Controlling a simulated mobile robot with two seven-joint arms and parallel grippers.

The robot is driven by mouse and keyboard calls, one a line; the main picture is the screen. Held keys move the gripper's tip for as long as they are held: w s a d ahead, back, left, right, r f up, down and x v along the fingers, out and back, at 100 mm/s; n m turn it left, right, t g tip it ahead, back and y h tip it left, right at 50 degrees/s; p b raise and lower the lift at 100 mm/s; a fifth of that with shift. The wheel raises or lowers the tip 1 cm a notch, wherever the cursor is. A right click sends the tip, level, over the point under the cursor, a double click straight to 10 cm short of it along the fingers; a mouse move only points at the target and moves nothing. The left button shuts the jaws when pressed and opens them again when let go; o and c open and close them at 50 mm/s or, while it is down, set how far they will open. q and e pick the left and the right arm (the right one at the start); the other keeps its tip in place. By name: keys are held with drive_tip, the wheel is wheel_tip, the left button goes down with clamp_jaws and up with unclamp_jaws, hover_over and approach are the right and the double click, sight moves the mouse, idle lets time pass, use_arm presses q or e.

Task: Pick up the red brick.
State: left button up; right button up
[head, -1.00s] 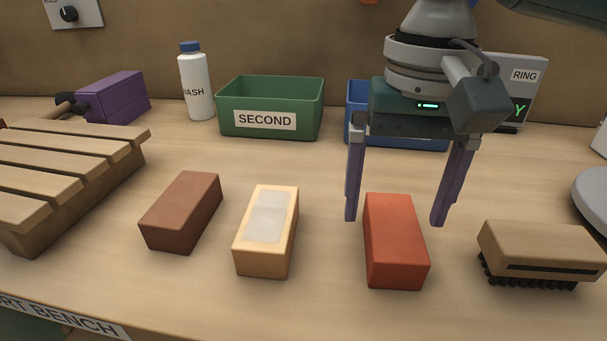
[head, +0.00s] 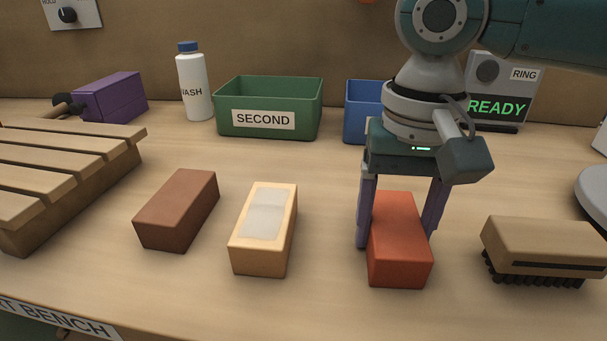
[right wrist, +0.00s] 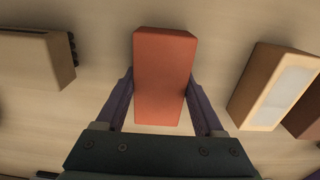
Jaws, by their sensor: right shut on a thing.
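The red brick (head: 400,245) lies on the bench in the head view, right of the middle. It also shows in the right wrist view (right wrist: 164,75), lengthwise between the purple fingers. My right gripper (head: 398,238) is down around the brick from above, one finger on each long side, and is shut on it. In the wrist view the right gripper (right wrist: 164,98) has its fingers against both sides of the brick. The brick appears to rest on the bench top. My left gripper is not in view.
A cream-topped brick (head: 264,230) and a brown brick (head: 177,212) lie to the left. A brush (head: 544,252) lies close on the right. Behind stand a green SECOND bin (head: 268,97), a blue bin (head: 363,112) and a white bottle (head: 193,85). A slatted rack (head: 65,190) is at far left.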

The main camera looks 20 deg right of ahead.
clamp_jaws()
idle(0.5)
